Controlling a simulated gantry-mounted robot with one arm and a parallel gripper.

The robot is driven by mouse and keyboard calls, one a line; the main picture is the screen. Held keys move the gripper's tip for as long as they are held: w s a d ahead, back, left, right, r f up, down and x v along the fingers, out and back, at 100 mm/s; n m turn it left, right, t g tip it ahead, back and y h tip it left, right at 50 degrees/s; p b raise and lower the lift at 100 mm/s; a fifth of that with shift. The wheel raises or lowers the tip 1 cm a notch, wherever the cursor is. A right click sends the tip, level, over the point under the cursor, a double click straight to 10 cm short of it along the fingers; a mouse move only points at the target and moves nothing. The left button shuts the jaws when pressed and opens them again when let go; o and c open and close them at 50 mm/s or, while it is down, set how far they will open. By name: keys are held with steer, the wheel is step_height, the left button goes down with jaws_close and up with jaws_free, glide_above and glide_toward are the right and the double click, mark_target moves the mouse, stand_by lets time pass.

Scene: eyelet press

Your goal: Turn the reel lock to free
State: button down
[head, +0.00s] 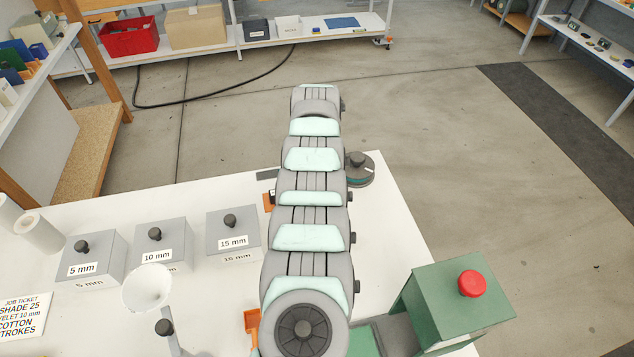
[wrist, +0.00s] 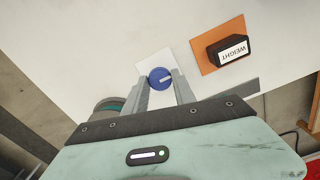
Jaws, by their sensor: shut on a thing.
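In the wrist view the reel lock is a round blue knob (wrist: 160,77) with a pale pointer line, set on a small white plate on the white bench top. The line points right and slightly up in that view. My gripper (wrist: 162,86) has one grey finger on each side of the knob and is shut on it. No lettering for the lock positions is readable. In the head view my arm covers the knob and the gripper. A dark reel-like disc with a teal band (head: 360,172) sits right of my arm, and shows partly in the wrist view.
A black block marked WEIGHT (wrist: 229,48) sits on an orange pad (wrist: 205,62) near the knob. Grey boxes marked 5 mm (head: 90,258), 10 mm (head: 163,242) and 15 mm (head: 233,230) stand left of my arm. A green press housing with a red button (head: 472,284) stands front right.

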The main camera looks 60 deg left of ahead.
steer(key=c, duration=1)
jaws_free()
steer(key=shift+c, duration=0.2)
step_height(320, 180, up, 11)
steer(key=p, duration=0.1)
